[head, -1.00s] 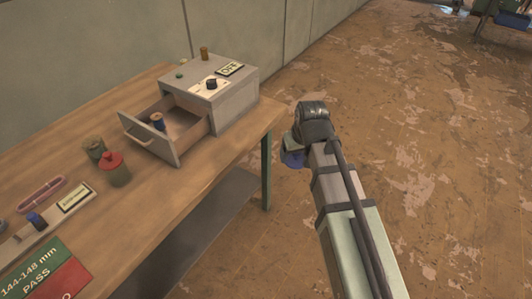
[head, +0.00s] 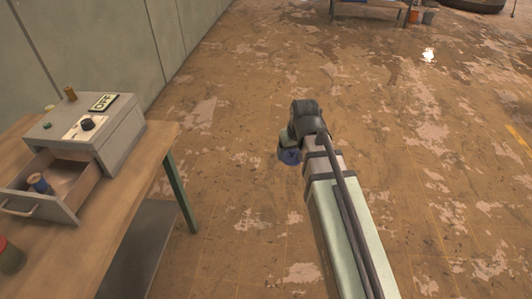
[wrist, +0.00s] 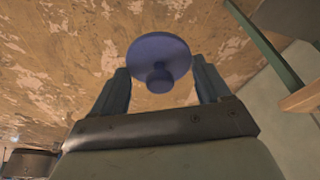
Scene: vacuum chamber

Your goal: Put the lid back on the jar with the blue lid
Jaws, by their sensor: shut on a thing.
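My gripper (wrist: 160,80) is shut on a blue lid (wrist: 158,50), a round disc with a small knob, held between the two fingers. In the head view the blue lid (head: 289,156) hangs under the end of my arm, over open floor to the right of the bench. My gripper (head: 286,147) shows there only in small part. The open jar without a lid is not in view now. A jar with a red lid (head: 11,258) is cut off by the left edge.
The wooden bench (head: 120,205) stands at the left on green legs (head: 180,193). On it is a grey box (head: 118,135) with an OFF sign and an open drawer (head: 78,182) holding a blue spool (head: 38,183). The floor around my arm is clear.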

